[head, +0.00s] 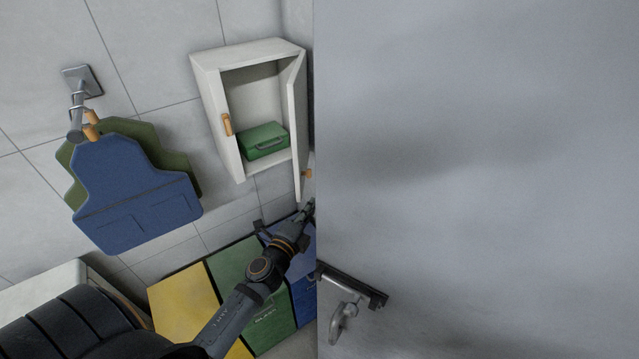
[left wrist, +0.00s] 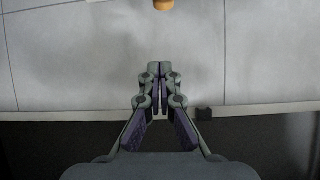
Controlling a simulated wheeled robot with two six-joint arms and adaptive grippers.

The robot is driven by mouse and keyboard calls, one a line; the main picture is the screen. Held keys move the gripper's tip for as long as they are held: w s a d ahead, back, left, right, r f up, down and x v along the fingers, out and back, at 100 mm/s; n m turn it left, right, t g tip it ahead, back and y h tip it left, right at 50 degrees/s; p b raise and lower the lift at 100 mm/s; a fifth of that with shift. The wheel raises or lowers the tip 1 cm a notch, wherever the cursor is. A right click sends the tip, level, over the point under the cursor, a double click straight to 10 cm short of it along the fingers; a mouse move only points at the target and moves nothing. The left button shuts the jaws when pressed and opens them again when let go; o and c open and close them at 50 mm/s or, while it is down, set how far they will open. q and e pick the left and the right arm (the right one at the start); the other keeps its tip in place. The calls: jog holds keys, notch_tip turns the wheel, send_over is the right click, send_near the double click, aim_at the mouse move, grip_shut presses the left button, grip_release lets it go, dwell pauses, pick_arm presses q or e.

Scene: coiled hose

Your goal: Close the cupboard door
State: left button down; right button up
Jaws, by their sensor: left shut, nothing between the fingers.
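The white wall cupboard (head: 207,88) hangs in the upper middle of the head view. Its door (head: 297,110) stands open at the right side of the opening, seen nearly edge-on, with a wooden knob (head: 307,173) low on it. Another wooden handle (head: 227,124) is on the cupboard's left front. A green case (head: 264,141) lies inside on the cupboard floor. My left gripper (head: 309,207) is just below the open door, apart from it. In the left wrist view its fingers (left wrist: 160,72) are shut and empty. A wooden knob (left wrist: 163,4) shows at that view's top edge.
A large grey door panel (head: 480,150) with a lever handle (head: 342,312) fills the right side, close to my left gripper. Blue and green aprons (head: 135,195) hang from a wall hook at left. Yellow, green and blue bins (head: 185,305) stand below my left arm.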

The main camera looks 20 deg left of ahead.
pick_arm(q)
jog(key=w+p, duration=0.2)
jog(key=w, duration=0.8)
jog(key=a, duration=0.2)
jog(key=s+a+b, duration=0.1)
jog(key=shift+s+a, duration=0.2)
jog(key=shift+a, duration=0.2)
